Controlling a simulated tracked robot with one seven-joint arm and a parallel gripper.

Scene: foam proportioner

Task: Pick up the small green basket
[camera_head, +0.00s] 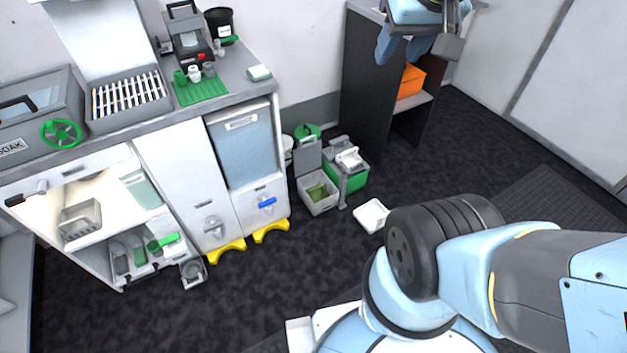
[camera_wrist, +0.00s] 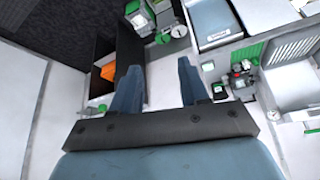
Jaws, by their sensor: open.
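My gripper (camera_head: 418,42) is at the top right of the head view, high in front of the dark shelf unit. In the wrist view its two blue fingers (camera_wrist: 158,85) are spread apart with nothing between them. I cannot tell for sure which thing is the small green basket. A small green item (camera_head: 318,191) lies inside an open grey bin (camera_head: 320,208) on the floor. A larger green box (camera_head: 346,178) with a grey and white top stands beside it. A round green thing (camera_head: 308,131) is behind them. My gripper is well apart from all of these.
A white counter unit (camera_head: 172,175) stands at left, with a green mat (camera_head: 200,92) and small cups on top. An orange box (camera_head: 410,81) sits on the dark shelf unit (camera_head: 362,75). A white tray (camera_head: 371,216) lies on the dark floor.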

